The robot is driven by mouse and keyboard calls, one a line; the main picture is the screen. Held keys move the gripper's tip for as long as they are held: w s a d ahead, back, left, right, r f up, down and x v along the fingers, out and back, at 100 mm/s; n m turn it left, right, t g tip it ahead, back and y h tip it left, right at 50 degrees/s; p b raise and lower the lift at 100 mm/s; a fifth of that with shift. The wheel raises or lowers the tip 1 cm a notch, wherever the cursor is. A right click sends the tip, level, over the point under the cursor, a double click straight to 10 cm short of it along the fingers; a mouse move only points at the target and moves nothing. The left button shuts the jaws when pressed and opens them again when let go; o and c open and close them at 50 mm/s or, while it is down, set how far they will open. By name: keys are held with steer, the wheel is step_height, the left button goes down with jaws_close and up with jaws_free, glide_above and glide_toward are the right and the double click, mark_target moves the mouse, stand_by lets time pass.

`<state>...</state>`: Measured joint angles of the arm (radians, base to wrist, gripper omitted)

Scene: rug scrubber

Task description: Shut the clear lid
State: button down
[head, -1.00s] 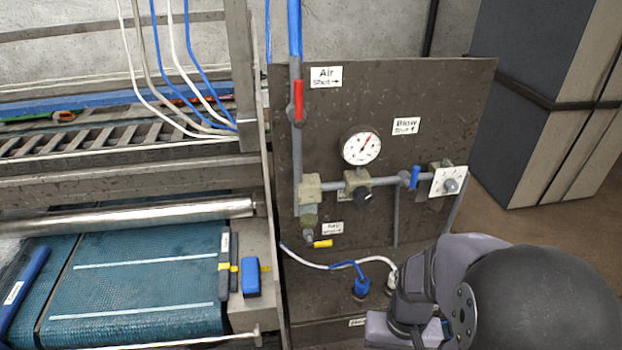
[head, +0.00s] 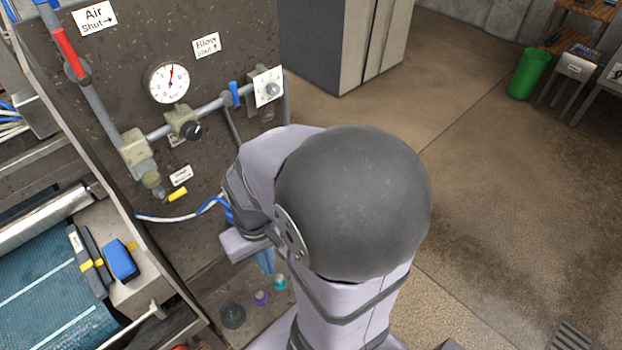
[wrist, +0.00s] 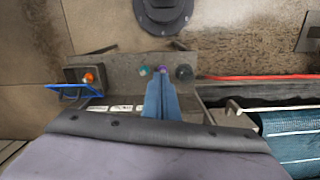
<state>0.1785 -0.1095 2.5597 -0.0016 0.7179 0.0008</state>
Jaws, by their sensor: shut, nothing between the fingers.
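In the wrist view, a blue-edged flap (wrist: 72,91), which looks like the clear lid, stands out at the near side of a small dark box (wrist: 98,76). It appears open, with an orange button (wrist: 88,78) uncovered in the box; its exact angle is hard to tell. My gripper (wrist: 160,76) has blue fingers, shut and empty, to the right of the box and apart from the lid. In the head view, my gripper (head: 266,262) points down over the panel's low front ledge. The lid and box do not show there, perhaps hidden behind my arm.
A teal button (head: 280,283), a purple button (head: 261,298) and a dark knob (head: 233,315) sit near my fingers. An upright panel (head: 85,60) carries a gauge (head: 168,83), pipes and valves. A blue belt (head: 40,300) lies left. Open floor (head: 490,180) lies right.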

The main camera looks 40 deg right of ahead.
steer(key=s+d+f+m+g+b, duration=0.1)
steer(key=s+d+f+m, duration=0.1)
steer(key=s+d+f, duration=0.5)
steer(key=s+d+f+m+g+b, duration=0.1)
steer(key=s+d+f+m, duration=0.3)
steer(key=d, duration=0.5)
steer(key=s+d+f+m+g+b, duration=0.1)
steer(key=s+d+f+b, duration=0.1)
steer(key=s+d+f, duration=0.45)
steer(key=w+d+f+n+t+h, duration=0.1)
steer(key=w+d+n+t+h, duration=0.1)
steer(key=d, duration=0.8)
steer(key=w+d+r+n+t+h, duration=0.2)
steer(key=w+d+n+t, duration=0.15)
steer(key=w+d, duration=0.4)
steer(key=w+a+r+n+t+y, duration=0.1)
steer(key=w+a+r+t+y, duration=0.1)
steer(key=w+a+r+t, duration=0.2)
steer(key=w+a+r+n+t+y, duration=0.2)
steer(key=w+a+r+t, duration=0.2)
steer(key=w, duration=0.7)
steer(key=shift+w+a+r, duration=0.2)
steer(key=shift+w+a, duration=0.05)
steer(key=shift+a, duration=0.15)
steer(key=shift+w+f, duration=0.1)
